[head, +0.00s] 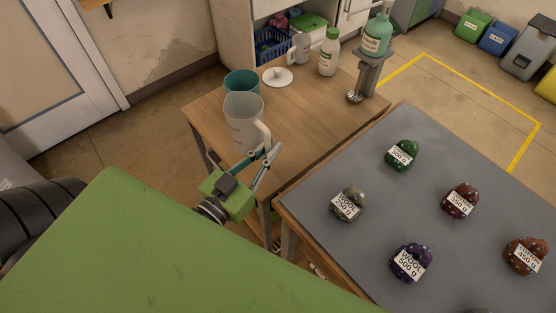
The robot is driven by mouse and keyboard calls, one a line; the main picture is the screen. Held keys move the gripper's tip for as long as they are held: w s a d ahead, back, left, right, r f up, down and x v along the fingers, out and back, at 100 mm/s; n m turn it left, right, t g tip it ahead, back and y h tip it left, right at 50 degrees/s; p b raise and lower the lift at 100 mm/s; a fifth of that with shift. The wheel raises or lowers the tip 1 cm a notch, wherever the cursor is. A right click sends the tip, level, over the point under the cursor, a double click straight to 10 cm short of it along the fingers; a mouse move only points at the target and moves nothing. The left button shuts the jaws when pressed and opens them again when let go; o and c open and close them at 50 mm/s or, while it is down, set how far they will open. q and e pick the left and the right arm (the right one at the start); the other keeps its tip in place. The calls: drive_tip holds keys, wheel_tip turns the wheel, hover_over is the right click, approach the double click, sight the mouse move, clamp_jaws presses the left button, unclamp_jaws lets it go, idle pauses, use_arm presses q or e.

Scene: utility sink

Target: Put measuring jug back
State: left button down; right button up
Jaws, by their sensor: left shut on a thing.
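A translucent measuring jug (240,112) with reddish markings stands upright at the near left part of the wooden table (310,112); I cannot tell whether its base touches the table top. Its handle points to the right and toward me. My left gripper (266,154) is shut on the jug's handle. My right gripper is not in view.
A teal container (241,80) stands close behind the jug. A white lid (277,77), another jug (299,48), a white bottle (329,54) and a green pump bottle (377,36) stand farther back. A grey table (390,215) with labelled wool balls is at right.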

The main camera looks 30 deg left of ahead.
use_arm(q)
drive_tip(key=shift+w+d+f, duration=0.3)
drive_tip(key=shift+w+f, duration=0.1)
drive_tip(key=shift+f, duration=0.2)
drive_tip(key=shift+w+d+f, duration=0.25)
drive_tip(key=shift+w+f, duration=0.1)
drive_tip(key=shift+f, duration=0.2)
drive_tip(key=shift+w+d+f+b, duration=0.1)
drive_tip(key=shift+w+f+b, duration=0.05)
drive_tip(key=shift+f, duration=0.8)
drive_tip(key=shift+w+d+f+b, duration=0.1)
drive_tip(key=shift+f+b, duration=0.05)
drive_tip(key=shift+f, duration=0.75)
drive_tip(key=shift+f, duration=0.15)
drive_tip(key=c, duration=2.2)
unclamp_jaws()
drive_tip(key=shift+o, duration=0.2)
